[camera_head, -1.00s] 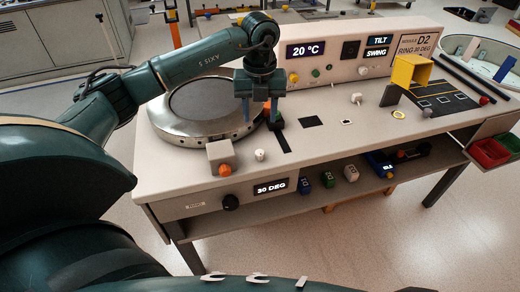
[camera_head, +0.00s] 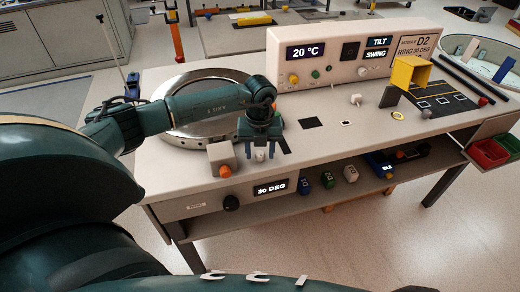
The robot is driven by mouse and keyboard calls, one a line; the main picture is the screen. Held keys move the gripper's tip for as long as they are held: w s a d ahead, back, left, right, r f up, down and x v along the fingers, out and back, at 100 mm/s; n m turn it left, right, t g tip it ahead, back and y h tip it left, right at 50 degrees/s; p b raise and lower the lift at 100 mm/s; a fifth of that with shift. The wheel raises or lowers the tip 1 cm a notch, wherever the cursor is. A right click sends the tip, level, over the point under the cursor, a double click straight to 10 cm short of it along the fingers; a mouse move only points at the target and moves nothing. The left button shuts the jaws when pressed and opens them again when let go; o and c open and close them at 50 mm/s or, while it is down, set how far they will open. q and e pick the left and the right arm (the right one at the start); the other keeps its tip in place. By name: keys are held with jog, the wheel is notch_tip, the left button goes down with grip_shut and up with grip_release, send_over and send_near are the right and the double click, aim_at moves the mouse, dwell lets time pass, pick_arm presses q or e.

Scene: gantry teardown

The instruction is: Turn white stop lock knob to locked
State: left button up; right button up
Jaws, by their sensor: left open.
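A small white knob (camera_head: 260,156) stands on the tabletop near its front edge, right of a grey block with an orange ball-like end; I take it as the stop lock knob. My left gripper (camera_head: 260,152) points down at it, open. One finger shows on either side of the knob. I cannot tell whether the fingers touch it, and the gripper partly covers it. Its locked or unlocked position is too small to read. My right gripper is not in view.
The grey block (camera_head: 220,156) with its orange end (camera_head: 225,171) is close left of the gripper. A round metal turntable (camera_head: 190,82) lies behind my forearm. The control panel (camera_head: 345,55) stands at the back. A yellow open box (camera_head: 410,72) is at right.

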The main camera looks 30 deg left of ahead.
pick_arm(q)
jog(key=shift+c, duration=0.5)
jog(key=c, duration=0.9)
